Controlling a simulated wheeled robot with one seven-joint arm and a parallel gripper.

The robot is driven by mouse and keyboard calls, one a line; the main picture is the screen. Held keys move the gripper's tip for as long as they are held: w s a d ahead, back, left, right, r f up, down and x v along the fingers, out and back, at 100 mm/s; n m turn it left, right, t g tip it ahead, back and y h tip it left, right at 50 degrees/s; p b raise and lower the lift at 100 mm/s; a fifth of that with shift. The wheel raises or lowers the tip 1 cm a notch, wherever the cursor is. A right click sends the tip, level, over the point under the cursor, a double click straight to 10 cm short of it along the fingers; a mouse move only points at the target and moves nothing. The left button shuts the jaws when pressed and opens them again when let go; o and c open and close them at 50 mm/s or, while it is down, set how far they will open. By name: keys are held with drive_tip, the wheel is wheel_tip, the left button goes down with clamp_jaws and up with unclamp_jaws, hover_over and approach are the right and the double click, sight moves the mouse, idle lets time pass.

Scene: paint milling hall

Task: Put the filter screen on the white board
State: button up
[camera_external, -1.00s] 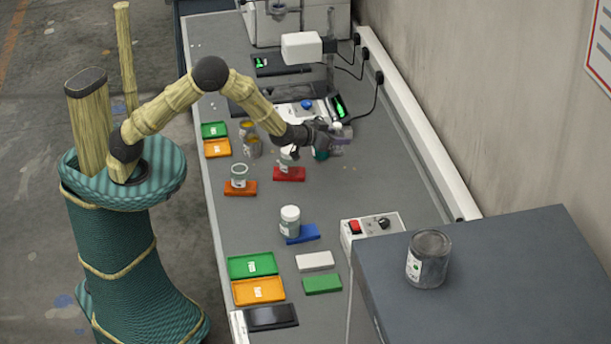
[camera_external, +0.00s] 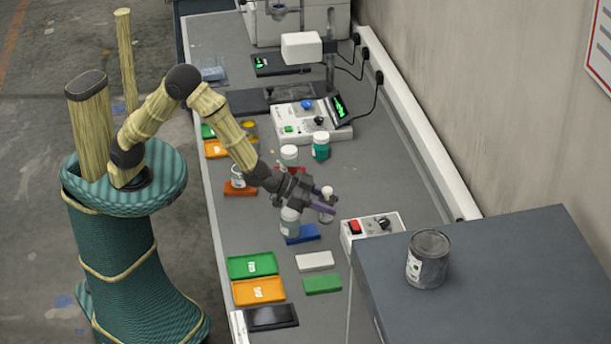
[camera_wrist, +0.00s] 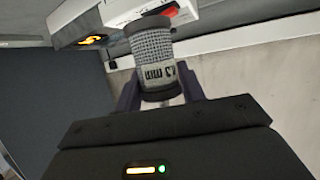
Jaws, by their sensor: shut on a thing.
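The filter screen (camera_wrist: 151,47), a grey mesh cylinder with a printed pale label band, is between the fingers of my gripper (camera_wrist: 158,95) in the wrist view. My gripper (camera_external: 322,205) is shut on it, above the bench near the blue board; only a small part of the screen shows in the external view. The white board (camera_external: 315,261) lies flat and bare on the bench, nearer the camera than my gripper, beside the green board.
A white-lidded jar (camera_external: 289,222) stands at the blue board (camera_external: 303,234), close to my gripper. A switch box (camera_external: 373,227) with a red switch is to the right. A green board (camera_external: 322,284) and green and orange trays (camera_external: 252,266) lie around the white board.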

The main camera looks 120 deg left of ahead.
drive_tip(key=m+t+h, duration=0.1)
drive_tip(key=m+h, duration=0.1)
hover_over(315, 259)
drive_tip(key=shift+w+d+r, duration=0.1)
drive_tip(key=shift+w+r, duration=0.05)
drive_tip(key=shift+r, duration=0.25)
wheel_tip(315, 259, down, 6)
drive_tip(key=shift+f, duration=0.15)
drive_tip(key=shift+f+p, duration=0.35)
drive_tip(key=shift+f, duration=1.6)
drive_tip(key=shift+r, duration=0.15)
